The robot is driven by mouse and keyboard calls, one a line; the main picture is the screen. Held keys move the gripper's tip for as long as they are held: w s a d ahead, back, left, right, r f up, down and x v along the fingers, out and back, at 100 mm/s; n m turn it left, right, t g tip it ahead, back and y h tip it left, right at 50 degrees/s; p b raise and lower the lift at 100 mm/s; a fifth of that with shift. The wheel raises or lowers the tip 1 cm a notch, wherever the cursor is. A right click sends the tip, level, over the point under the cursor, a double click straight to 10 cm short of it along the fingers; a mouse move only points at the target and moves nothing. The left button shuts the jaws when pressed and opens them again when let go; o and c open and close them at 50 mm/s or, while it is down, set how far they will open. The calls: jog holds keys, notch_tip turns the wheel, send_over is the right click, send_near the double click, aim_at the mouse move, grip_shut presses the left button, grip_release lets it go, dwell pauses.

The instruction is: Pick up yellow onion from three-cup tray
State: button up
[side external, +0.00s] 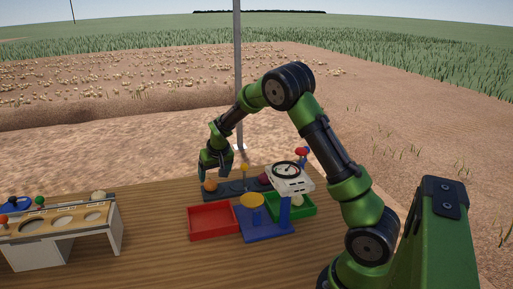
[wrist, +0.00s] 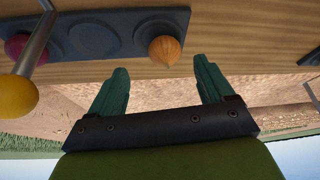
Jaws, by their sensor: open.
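The yellow onion (wrist: 165,50) sits in an end cup of the dark three-cup tray (wrist: 122,38). In the side external view the onion (side external: 210,185) is at the left end of the tray (side external: 222,194). The middle cup (wrist: 95,38) looks empty. A purple-red onion (wrist: 17,46) sits in the cup at the other end, partly behind a metal rod. My gripper (wrist: 159,78) is open and empty, its two green fingers apart and pointing toward the onion. In the side external view my gripper (side external: 214,172) is just above the onion's end of the tray.
A yellow ball on a metal rod (wrist: 14,97) stands close to the tray. A red tray (side external: 212,236), a blue stand with a yellow disc (side external: 252,201), a green tray (side external: 305,208) and a dial scale (side external: 289,172) are in front. A white console (side external: 58,230) stands left; bare table lies between.

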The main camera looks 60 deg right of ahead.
aim_at(211, 180)
jog(key=shift+w+x, duration=0.2)
jog(key=shift+x, duration=1.25)
jog(key=shift+w+x, duration=0.2)
jog(key=shift+x, duration=1.25)
jog(key=shift+a+r, duration=0.15)
jog(key=c, duration=1.1)
